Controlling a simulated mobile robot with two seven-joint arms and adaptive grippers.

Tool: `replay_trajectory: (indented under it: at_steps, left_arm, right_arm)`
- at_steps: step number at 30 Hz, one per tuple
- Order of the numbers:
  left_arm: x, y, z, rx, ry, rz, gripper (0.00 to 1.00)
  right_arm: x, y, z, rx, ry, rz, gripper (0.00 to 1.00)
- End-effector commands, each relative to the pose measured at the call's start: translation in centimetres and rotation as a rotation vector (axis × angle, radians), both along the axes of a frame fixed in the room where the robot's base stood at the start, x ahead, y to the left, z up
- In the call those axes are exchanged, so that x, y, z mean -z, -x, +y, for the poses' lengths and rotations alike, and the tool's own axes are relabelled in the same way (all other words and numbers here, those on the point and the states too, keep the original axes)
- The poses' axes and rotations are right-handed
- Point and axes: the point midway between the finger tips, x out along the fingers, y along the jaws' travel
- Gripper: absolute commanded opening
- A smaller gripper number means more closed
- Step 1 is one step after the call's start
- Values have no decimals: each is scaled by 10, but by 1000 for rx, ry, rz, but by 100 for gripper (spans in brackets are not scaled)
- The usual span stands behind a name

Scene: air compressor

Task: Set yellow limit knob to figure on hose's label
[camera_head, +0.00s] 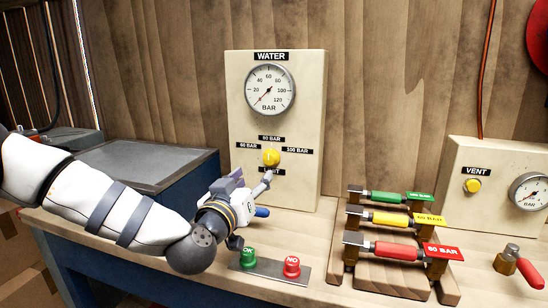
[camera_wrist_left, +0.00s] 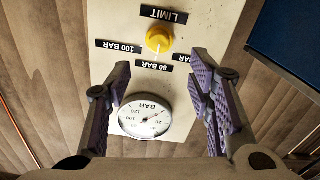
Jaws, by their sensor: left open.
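The yellow limit knob (camera_head: 271,157) sits on the pale WATER panel (camera_head: 308,110), with 60 BAR at its left, 80 BAR above and 100 BAR at its right. In the left wrist view, which is upside down, the knob (camera_wrist_left: 159,39) has a white mark towards the 80 BAR label (camera_wrist_left: 154,65). My left gripper (camera_head: 265,194) is open in front of the panel, below the knob, partly covering the LIMIT label; its fingers are apart and empty. The green (camera_head: 419,196), yellow (camera_head: 429,218) and red (camera_head: 443,251) hose labels are at the right; their figures are hard to read. My right gripper is out of view.
The water gauge (camera_head: 269,90) is above the knob. Green OK (camera_head: 248,257) and red NO (camera_head: 291,266) buttons stand on a metal plate below my left gripper. A wooden rack (camera_head: 388,280) bears the coloured hose ends. A VENT panel (camera_head: 460,205) is at far right.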

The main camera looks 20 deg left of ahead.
Motion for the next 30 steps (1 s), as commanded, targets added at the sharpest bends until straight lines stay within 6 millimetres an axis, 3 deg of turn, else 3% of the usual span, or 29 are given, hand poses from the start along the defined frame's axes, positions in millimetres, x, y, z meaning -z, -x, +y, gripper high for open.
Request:
replay_trajectory:
  at_steps: [12,18,25,30]
  left_arm:
    - [10,-96,-4,1,0,12,48]
    - [4,-113,-5,2,1,7,48]
    - [1,-114,-5,3,0,4,48]
    - [2,-114,-5,3,0,4,9]
  right_arm:
    - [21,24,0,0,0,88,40]
    - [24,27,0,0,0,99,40]
    - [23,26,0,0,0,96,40]
    - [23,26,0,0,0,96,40]
